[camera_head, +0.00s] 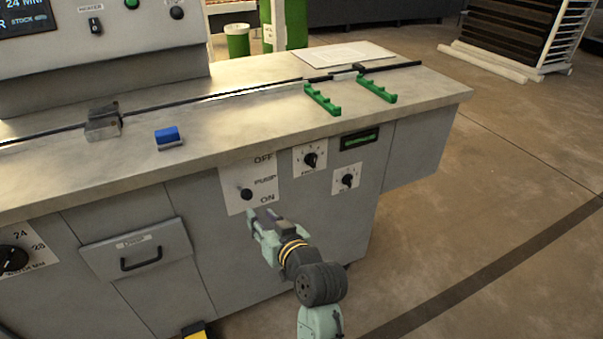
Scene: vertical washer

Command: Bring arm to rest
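My gripper (262,217) is at the end of my pale green arm, low in the middle of the head view. It is in front of the grey cabinet face, just below the pump switch (246,194) with its OFF and ON labels. I cannot tell whether it touches the panel. The fingers are small and seen from behind, so their opening is unclear. No held object shows. My arm is bent, with its lower links near the bottom edge.
The washer's metal worktop (240,125) carries a blue block (168,136), a metal block (102,122) and green holders (322,99). Two dials (311,159) and a drawer handle (141,259) stick out of the front. Open floor (480,230) lies to the right.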

